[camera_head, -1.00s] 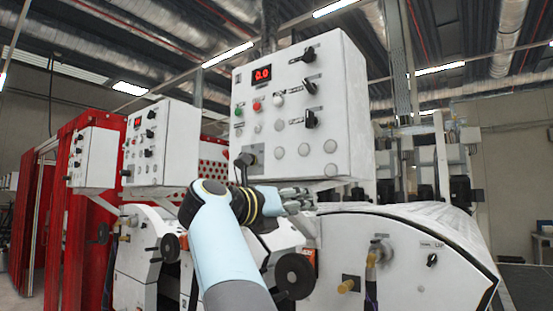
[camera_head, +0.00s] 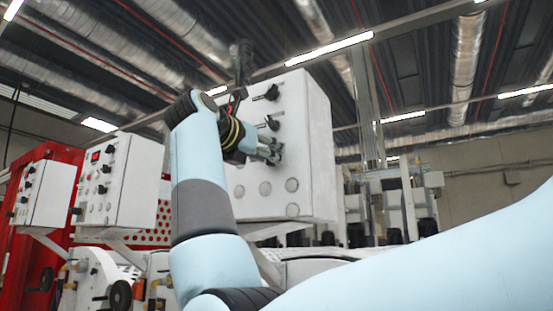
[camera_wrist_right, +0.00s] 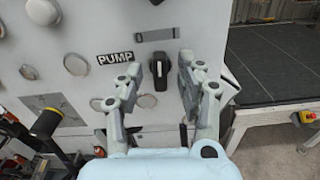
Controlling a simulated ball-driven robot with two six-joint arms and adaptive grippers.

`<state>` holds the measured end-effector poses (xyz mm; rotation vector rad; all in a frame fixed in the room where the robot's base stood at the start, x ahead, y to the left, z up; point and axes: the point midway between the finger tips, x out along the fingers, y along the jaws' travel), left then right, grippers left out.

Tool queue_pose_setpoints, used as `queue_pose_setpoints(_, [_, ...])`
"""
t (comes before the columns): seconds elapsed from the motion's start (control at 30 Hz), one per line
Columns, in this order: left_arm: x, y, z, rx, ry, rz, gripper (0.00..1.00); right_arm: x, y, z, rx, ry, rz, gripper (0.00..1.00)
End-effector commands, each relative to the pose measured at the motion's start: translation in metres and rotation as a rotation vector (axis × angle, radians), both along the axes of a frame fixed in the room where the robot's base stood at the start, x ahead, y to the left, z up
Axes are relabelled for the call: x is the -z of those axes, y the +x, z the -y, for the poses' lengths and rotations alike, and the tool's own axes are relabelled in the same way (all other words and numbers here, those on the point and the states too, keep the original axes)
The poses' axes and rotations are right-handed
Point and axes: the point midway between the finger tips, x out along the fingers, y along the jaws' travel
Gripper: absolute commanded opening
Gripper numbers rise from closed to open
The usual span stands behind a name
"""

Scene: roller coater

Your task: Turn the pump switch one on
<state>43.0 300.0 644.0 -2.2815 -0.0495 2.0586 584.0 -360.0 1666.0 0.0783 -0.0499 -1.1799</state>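The pump switch (camera_wrist_right: 158,77) is a black rotary knob on the white panel. Its handle looks roughly upright in the right wrist view. A black "PUMP" label (camera_wrist_right: 115,58) is beside it on the left. My right gripper (camera_wrist_right: 170,68) is open, with one finger on each side of the knob. Gaps show between the fingers and the knob, and I cannot tell whether either touches it. In the head view my right gripper (camera_head: 272,150) is at the panel's lower knob and mostly hides it. My left gripper is not in view.
The white control box (camera_head: 318,150) has two more black knobs above, the top one (camera_head: 271,92) and the middle one (camera_head: 272,123). Round blank caps (camera_head: 265,188) line its lower part. Other control boxes (camera_head: 125,180) stand at the left.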

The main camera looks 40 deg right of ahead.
Motion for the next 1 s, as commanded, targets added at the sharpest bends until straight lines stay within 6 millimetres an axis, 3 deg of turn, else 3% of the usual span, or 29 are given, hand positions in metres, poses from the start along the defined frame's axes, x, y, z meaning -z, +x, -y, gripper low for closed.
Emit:
queue_pose_setpoints(0.4, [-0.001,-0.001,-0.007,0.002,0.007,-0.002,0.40,0.000,0.002,0.004,-0.002,-0.001,-0.001,0.38])
queue_pose_setpoints(0.7, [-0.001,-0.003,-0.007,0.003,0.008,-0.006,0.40,0.000,0.002,0.004,-0.003,0.000,-0.001,0.00])
queue_pose_setpoints(1.0, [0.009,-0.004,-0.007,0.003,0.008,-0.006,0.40,0.003,0.002,0.004,-0.002,0.028,0.069,0.00])
